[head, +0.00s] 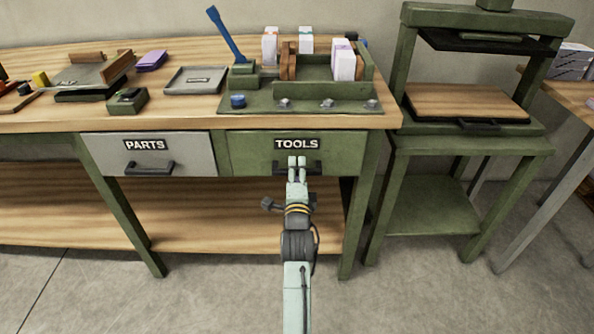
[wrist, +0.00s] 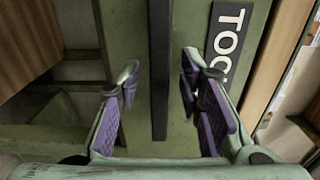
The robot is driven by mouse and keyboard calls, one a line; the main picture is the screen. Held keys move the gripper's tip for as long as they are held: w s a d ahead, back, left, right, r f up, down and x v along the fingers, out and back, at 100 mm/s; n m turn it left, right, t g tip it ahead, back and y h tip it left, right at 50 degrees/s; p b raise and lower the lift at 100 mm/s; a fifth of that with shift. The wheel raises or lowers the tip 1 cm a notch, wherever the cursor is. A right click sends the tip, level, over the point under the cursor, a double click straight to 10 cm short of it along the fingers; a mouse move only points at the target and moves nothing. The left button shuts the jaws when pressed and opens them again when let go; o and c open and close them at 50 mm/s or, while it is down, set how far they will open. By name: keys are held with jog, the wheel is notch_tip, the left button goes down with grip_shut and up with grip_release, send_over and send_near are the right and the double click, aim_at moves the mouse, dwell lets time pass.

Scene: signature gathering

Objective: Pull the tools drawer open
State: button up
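The tools drawer (head: 345,153) is a green front with a black TOOLS label (head: 297,144) under the bench top, at centre right in the head view. It looks shut. Its dark bar handle (head: 314,169) sits below the label and is partly hidden by my gripper (head: 297,163). In the wrist view the handle (wrist: 160,50) runs upright between the two purple-padded fingers of my gripper (wrist: 160,85). The fingers are open, one on each side, with visible gaps to the bar. The label also shows there (wrist: 225,45).
The grey PARTS drawer (head: 190,155) is shut to the left. A wooden lower shelf (head: 210,215) lies beneath the drawers. A green press stand (head: 470,145) stands close on the right. The bench top (head: 190,117) carries trays, boxes and a blue-handled lever (head: 226,35).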

grip_shut()
dwell(0.3)
dwell(0.6)
